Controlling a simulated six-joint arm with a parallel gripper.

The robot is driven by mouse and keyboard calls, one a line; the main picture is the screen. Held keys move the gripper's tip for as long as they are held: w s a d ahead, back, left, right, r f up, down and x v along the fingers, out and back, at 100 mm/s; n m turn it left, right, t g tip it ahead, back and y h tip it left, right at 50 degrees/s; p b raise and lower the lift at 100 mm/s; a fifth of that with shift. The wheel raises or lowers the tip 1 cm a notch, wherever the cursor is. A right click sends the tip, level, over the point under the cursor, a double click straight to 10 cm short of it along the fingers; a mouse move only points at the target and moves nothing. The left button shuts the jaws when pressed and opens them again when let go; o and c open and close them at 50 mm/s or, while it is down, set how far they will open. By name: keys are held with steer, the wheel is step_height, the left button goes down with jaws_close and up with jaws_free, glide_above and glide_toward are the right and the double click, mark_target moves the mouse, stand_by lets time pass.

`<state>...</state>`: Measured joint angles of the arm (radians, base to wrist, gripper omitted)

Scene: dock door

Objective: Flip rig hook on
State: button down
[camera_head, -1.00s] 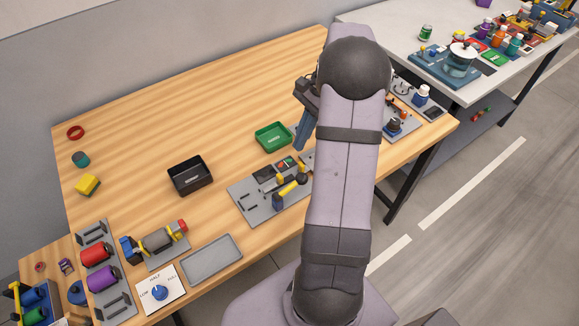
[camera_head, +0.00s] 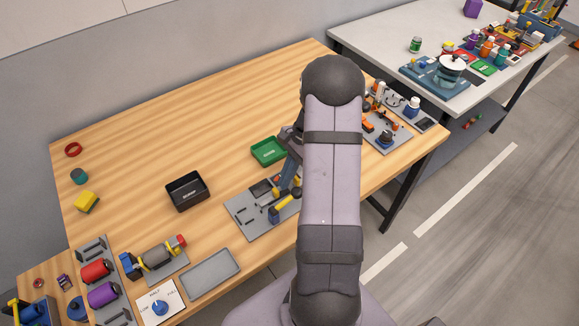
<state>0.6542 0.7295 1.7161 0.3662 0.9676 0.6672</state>
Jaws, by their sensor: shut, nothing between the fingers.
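A grey panel (camera_head: 247,222) lies on the wooden table in the middle of the view. It carries dark grips, a small dark plate (camera_head: 262,188) and a yellow-and-blue lever-like part (camera_head: 281,208). I cannot tell which of these is the rig hook; no label is readable. My gripper (camera_head: 281,189) points down over the far right part of this panel, close to the yellow-and-blue part. Its blue fingers look shut and empty. Whether they touch the panel is not clear. My arm hides the panel's right edge and part of the gripper.
A green tray (camera_head: 268,161) is just behind the gripper, and a black bin (camera_head: 187,204) stands to the left. A grey tray (camera_head: 209,273) and a dial card (camera_head: 165,312) lie at the front. Another equipped panel (camera_head: 398,143) is right of my arm.

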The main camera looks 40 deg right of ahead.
mark_target(274, 191)
steer(key=shift+a+f, duration=0.2)
steer(key=shift+f, duration=0.25)
steer(key=shift+a, duration=1.55)
steer(key=shift+d, duration=0.1)
steer(key=shift+r, duration=0.1)
steer(key=p+v, duration=0.8)
steer(key=v, duration=0.2)
steer(key=shift+d, duration=0.1)
